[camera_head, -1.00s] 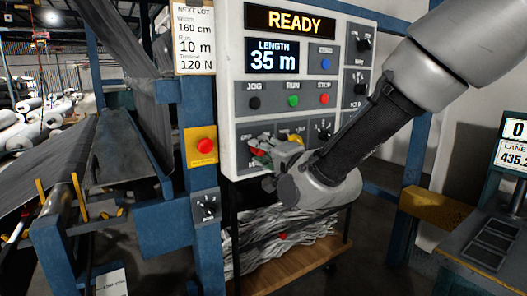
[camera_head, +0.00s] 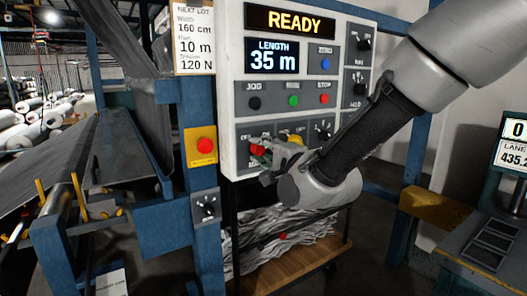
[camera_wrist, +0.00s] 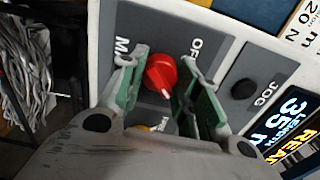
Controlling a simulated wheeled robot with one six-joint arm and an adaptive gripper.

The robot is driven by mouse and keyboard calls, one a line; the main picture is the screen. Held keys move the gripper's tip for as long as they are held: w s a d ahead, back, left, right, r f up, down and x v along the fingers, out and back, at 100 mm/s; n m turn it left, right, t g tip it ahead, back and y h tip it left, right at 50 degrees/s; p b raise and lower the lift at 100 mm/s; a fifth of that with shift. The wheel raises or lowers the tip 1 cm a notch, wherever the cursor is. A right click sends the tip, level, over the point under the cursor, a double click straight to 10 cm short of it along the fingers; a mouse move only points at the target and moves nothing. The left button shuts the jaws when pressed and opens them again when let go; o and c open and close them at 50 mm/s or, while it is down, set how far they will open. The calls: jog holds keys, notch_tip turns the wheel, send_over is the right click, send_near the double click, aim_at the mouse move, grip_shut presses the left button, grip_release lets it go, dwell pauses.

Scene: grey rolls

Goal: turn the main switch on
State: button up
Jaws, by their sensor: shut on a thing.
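The main switch is a red round knob (camera_wrist: 160,73) with a white pointer line, on a grey panel plate; it also shows in the head view (camera_head: 257,150). In the wrist view the parts of labels "M" and "OF" show beside it, and the white line points down and slightly right. My gripper (camera_wrist: 158,85) has its green-padded fingers on either side of the knob, shut on it; in the head view the gripper (camera_head: 270,155) is at the panel's lower left. The gripper body hides part of the plate and its labels.
The control panel has a READY display (camera_head: 290,22), a length display (camera_head: 272,57) reading 35 m, and jog (camera_head: 254,103), run (camera_head: 293,100) and stop (camera_head: 324,99) buttons above the gripper. A red button on a yellow plate (camera_head: 204,146) is to the left.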

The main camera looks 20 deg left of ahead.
jog(key=o, duration=1)
jog(key=shift+o, duration=0.2)
jog(key=v, duration=1.2)
